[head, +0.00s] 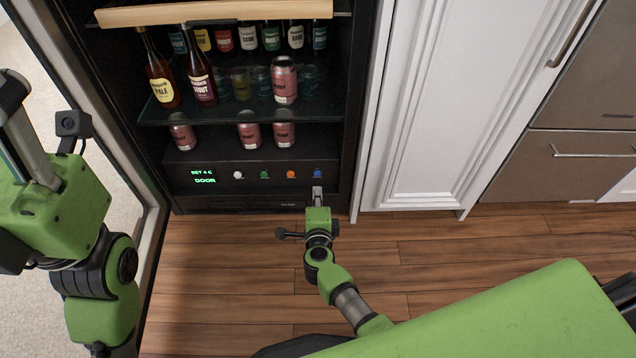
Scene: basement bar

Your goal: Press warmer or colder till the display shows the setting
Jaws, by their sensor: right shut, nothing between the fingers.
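A dark drinks fridge (240,200) stands open, with a control panel (220,174) low inside it. Its green display (203,176) reads "SET 4 C" and "DOOR". To the right of the display are a white button (239,175), a green button (264,175), an orange button (291,174) and a blue button (317,173). Any labels on the buttons are too small to read. My right gripper (317,189) is shut and empty, its tip just below the blue button; I cannot tell whether it touches it. My left arm is at the left; its gripper does not show.
Bottles and cans stand on a glass shelf (240,112), with several cans (284,134) just above the panel. A wooden shelf front (215,12) spans the top. The open fridge door (153,270) is at the left, a white cabinet (430,110) at the right. The wooden floor (450,245) is clear.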

